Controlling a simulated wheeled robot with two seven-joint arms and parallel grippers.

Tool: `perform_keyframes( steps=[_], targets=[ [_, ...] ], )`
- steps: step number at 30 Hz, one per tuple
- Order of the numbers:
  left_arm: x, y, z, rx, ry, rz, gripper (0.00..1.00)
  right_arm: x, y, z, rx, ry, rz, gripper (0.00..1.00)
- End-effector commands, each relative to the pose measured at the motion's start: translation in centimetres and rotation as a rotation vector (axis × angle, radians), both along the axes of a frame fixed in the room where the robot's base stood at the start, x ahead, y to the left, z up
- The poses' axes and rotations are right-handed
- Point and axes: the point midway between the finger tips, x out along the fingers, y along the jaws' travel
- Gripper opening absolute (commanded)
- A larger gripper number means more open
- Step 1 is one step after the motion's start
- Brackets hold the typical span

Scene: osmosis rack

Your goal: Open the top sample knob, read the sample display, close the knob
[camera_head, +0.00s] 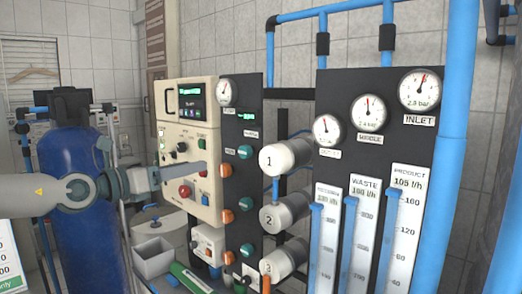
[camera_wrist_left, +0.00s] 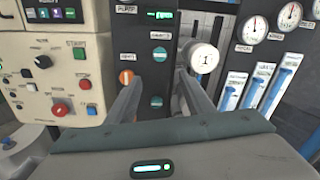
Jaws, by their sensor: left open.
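The black sample panel (camera_head: 240,215) has a small green-lit display (camera_head: 247,116) near its top; it also shows in the left wrist view (camera_wrist_left: 160,15). Below the display is the top teal knob (camera_head: 245,152), and a top orange knob (camera_head: 225,169) sits lower to its left. In the left wrist view the teal knob (camera_wrist_left: 159,54) lies between and beyond the finger lines, and the orange knob (camera_wrist_left: 126,77) is by the left fingertip. My left gripper (camera_head: 200,168) is open and empty, in front of the cream control box, pointing at the panel. My right gripper is out of view.
The cream control box (camera_head: 190,140) with a red button (camera_head: 185,191) stands left of the panel. White numbered vessel ends (camera_head: 285,156) and flow meters (camera_head: 406,225) are to the right. A blue tank (camera_head: 75,200) stands behind my left arm.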

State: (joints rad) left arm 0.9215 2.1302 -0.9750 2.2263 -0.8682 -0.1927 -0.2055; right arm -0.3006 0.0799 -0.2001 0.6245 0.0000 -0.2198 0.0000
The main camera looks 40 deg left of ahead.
Motion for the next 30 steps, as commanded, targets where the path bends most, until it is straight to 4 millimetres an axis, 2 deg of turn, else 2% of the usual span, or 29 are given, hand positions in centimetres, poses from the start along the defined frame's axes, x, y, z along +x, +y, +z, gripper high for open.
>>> perform_keyframes(
  steps=[4,17,23,30],
  targets=[
    [-0.7,0.1,0.5,0.018,-0.004,0.008,0.48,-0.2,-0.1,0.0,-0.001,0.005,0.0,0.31],
    [-0.5,0.1,0.5,0.017,-0.004,0.007,0.48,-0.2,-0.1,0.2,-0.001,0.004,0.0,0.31],
    [0.3,0.0,0.6,0.017,-0.001,0.005,0.48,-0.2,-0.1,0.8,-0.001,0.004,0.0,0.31],
    [2.3,-0.2,0.6,0.015,0.0,0.006,0.48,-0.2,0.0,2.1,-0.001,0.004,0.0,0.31]
  ],
)
